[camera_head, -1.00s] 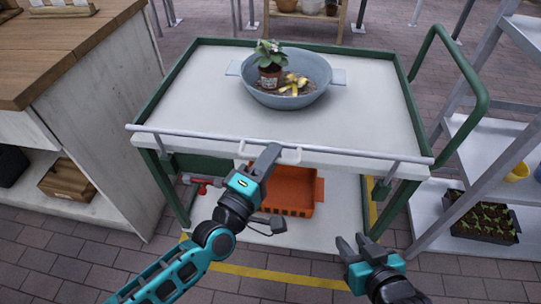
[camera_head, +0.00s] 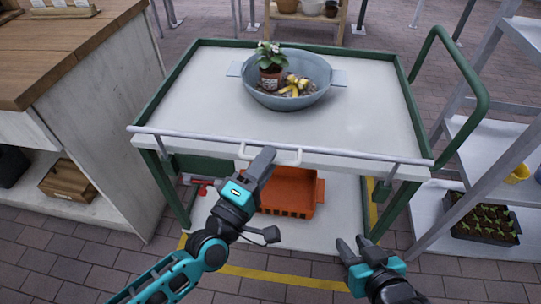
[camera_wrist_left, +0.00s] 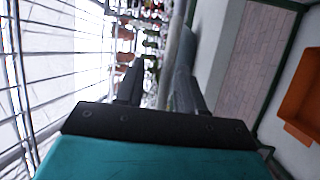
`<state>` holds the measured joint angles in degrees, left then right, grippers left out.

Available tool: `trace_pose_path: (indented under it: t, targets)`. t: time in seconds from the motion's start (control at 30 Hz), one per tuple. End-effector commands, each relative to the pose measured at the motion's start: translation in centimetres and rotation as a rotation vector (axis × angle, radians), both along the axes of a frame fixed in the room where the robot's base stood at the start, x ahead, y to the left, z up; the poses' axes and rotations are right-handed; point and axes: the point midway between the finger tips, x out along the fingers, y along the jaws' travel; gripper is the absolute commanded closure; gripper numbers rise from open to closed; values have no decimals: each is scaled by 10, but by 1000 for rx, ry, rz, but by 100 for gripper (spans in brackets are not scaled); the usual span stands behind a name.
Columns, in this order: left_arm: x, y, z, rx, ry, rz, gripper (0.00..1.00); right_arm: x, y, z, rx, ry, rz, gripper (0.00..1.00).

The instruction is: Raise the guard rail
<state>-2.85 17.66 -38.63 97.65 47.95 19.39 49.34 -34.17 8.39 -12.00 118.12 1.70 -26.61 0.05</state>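My right gripper (camera_head: 353,243) is open and empty, low in front of the cart's right side.
A blue-grey basin (camera_head: 290,97) with a potted plant (camera_head: 270,68) stands on the cart top. An orange crate (camera_head: 290,192) and a red-handled tool (camera_head: 201,188) are on the lower shelf. A wooden counter (camera_head: 75,45) stands left; a metal shelf rack (camera_head: 497,135) stands right.

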Motion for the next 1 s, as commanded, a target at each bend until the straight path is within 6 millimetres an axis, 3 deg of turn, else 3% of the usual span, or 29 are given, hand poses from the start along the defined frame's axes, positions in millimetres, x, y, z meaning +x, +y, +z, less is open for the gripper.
trace_pose_path:
  t: [0.2, 0.43, 0.63, 1.0]
  targets:
    - [-46, 23, -10, 4, 4, -3, 62, 0, -1, 0, -3, 0, 2, 64]
    - [-82, 42, -16, 2, 0, -4, 62, -2, -2, -4, -9, 7, 5, 64]
    - [-95, 48, -18, -1, -1, -3, 62, -2, -2, -5, -10, 9, 5, 64]
    - [-96, 49, -17, -2, -2, -2, 62, -2, -2, -4, -9, 7, 5, 64]
